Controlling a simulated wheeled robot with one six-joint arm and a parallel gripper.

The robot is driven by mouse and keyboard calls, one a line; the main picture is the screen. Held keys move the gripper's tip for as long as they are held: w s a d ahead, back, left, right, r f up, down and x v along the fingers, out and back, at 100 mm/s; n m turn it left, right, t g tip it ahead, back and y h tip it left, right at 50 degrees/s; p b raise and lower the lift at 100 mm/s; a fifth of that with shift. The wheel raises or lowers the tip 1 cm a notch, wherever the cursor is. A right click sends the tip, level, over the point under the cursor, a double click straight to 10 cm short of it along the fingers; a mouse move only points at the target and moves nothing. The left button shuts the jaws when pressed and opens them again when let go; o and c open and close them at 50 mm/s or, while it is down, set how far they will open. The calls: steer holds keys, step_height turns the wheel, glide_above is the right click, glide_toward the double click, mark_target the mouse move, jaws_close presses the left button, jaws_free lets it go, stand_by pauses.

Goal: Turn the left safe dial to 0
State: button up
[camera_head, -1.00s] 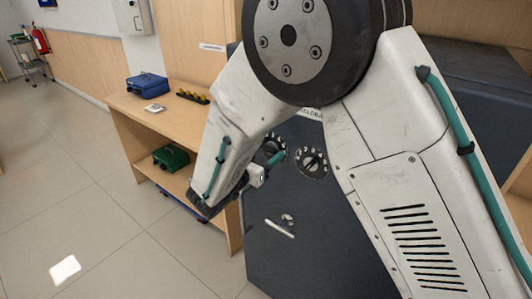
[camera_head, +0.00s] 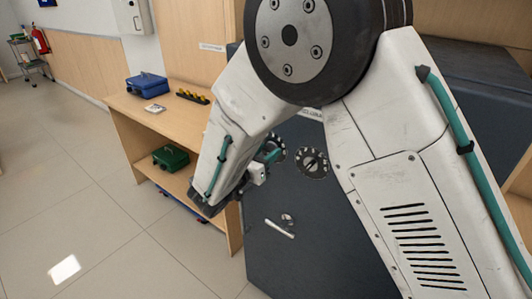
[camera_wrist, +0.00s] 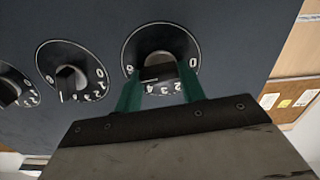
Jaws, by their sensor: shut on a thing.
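The left safe dial (camera_wrist: 158,42) is a black ring with white numerals and a raised central knob (camera_wrist: 158,68). In the wrist view it is the rightmost of the dials in sight. My gripper (camera_wrist: 159,72) has its two green fingers on either side of this knob, shut on it. A 0 shows at the ring's right side and low numerals along its lower edge. I cannot tell which numeral is set. In the head view the left dial (camera_head: 279,147) is partly hidden behind my gripper (camera_head: 270,154).
The middle dial (camera_head: 312,163) is close to the right of my gripper on the dark safe front (camera_head: 325,235). A lever handle (camera_head: 279,228) is below. A wooden shelf unit (camera_head: 125,104) with a blue box (camera_head: 147,87) and green box (camera_head: 171,157) stands left. Floor at left is clear.

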steer(key=n, duration=0.8)
steer(key=shift+a+n, duration=0.15)
steer(key=shift+n, duration=0.25)
steer(key=n, duration=0.4)
steer(key=shift+w+n, duration=0.1)
steer(key=shift+n, duration=0.2)
steer(key=n, duration=0.4)
steer(key=shift+a+f+n, duration=0.1)
steer(key=shift+f+n, duration=0.05)
steer(key=shift+n, duration=0.15)
steer(key=n, duration=0.3)
steer(key=shift+n, duration=0.3)
steer(key=n, duration=0.4)
steer(key=shift+f+n, duration=0.15)
steer(key=shift+n, duration=0.15)
steer(key=n, duration=0.4)
steer(key=shift+f+n, duration=0.15)
steer(key=shift+n, duration=2.05)
